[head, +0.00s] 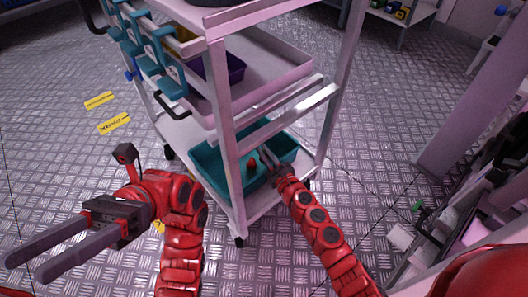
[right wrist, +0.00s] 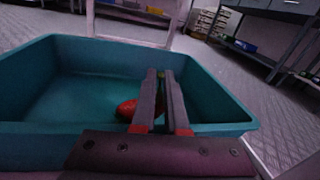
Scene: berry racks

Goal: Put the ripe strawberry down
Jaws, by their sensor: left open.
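My left gripper (head: 22,268) is open and empty over the floor at the lower left.
The pale cart (head: 222,90) has posts and shelf edges close around my right arm. Its middle shelf holds a dark purple bin (head: 222,68). Teal holders (head: 165,62) hang on its left side. Shelving stands at the right edge. The metal floor left of the cart is clear, with yellow markings.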

